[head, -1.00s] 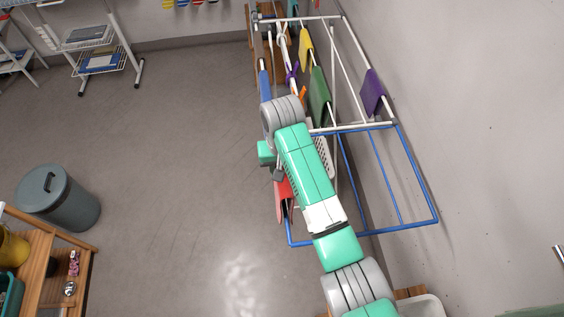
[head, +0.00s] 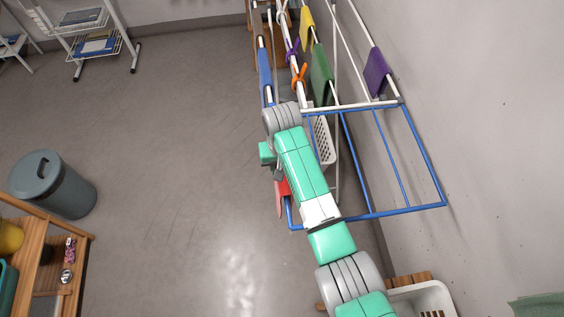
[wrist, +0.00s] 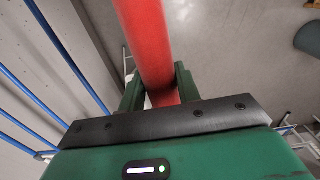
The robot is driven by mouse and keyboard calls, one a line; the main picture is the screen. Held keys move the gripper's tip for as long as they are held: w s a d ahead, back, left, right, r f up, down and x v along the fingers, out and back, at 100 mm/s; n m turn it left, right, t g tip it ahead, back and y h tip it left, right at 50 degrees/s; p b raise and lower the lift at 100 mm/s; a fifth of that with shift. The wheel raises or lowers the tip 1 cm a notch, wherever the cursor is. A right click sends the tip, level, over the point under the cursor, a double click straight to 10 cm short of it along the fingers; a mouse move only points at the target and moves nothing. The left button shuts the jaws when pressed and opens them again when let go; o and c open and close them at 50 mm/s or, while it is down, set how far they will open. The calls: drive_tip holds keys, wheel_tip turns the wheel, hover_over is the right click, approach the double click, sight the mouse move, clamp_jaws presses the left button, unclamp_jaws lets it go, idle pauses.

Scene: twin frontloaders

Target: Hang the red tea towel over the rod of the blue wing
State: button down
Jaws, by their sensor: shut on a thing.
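The red tea towel (wrist: 148,40) is gripped between the two dark green fingers of my gripper (wrist: 158,90) in the wrist view and stretches away from them as a strip. In the head view the towel (head: 283,196) shows only in part beside my green arm, which hides the rest of it and the fingers. The blue wing (head: 431,165) sticks out from the near end of the drying rack on the right, with several blue rods. The towel is close to the wing's left end in the head view; I cannot tell whether they touch. Blue rods (wrist: 57,47) also show left of the towel in the wrist view.
The white rack (head: 345,106) holds yellow, green, purple and blue cloths. A white basket (head: 322,140) stands under it. A wall is close on the right. A grey bin (head: 52,185) and wooden shelf (head: 45,240) are at left; the floor between is clear.

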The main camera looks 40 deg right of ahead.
drive_tip(key=shift+f+b, duration=0.6)
drive_tip(key=shift+f, duration=0.85)
drive_tip(key=c, duration=0.9)
unclamp_jaws()
wheel_tip(320, 180, up, 8)
drive_tip(key=shift+f, duration=0.1)
